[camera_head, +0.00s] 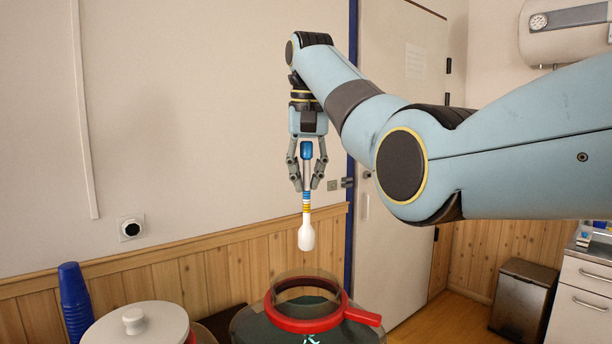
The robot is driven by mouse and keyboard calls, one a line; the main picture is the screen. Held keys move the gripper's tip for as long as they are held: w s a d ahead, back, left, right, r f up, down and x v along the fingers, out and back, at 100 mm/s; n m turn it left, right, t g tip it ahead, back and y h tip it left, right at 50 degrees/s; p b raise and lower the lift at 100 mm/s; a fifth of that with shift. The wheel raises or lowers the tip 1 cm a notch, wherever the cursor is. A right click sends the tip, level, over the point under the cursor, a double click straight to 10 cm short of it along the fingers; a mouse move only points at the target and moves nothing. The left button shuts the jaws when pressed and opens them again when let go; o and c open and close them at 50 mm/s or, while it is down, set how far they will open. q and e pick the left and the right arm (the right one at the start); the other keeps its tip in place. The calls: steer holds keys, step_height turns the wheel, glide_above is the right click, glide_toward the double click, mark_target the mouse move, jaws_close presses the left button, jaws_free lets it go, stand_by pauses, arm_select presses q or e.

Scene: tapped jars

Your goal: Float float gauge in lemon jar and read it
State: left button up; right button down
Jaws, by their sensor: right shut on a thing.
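The float gauge (306,232) is a thin stem with a blue top, coloured bands and a white bulb at its lower end. It hangs upright from my right gripper (306,184), which is shut on its upper part. The bulb is above a jar (262,326) with a red collar (304,326) and an open mouth, clear of the rim. A red handle sticks out to the right of the collar. A pale mark on the jar's front is cut off at the bottom edge, so I cannot tell if this is the lemon jar. My left gripper is not in view.
A white lid with a knob (134,322) is at the lower left, beside a stack of blue cups (74,300). A dark bin (522,300) and a white drawer cabinet (585,300) stand at the right. The air around the gauge is clear.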

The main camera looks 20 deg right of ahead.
mark_target(307, 227)
steer(key=shift+w+f, duration=0.1)
steer(key=shift+f, duration=1.85)
step_height(307, 227, down, 2)
steer(key=shift+f, duration=0.8)
arm_select(q)
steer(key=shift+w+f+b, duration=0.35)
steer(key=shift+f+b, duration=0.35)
steer(key=shift+b, duration=0.05)
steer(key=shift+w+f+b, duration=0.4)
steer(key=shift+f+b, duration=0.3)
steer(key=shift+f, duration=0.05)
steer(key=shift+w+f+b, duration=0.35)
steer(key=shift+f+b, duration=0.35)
steer(key=shift+b, duration=0.05)
arm_select(e)
step_height(307, 227, down, 17)
steer(key=shift+r, duration=0.15)
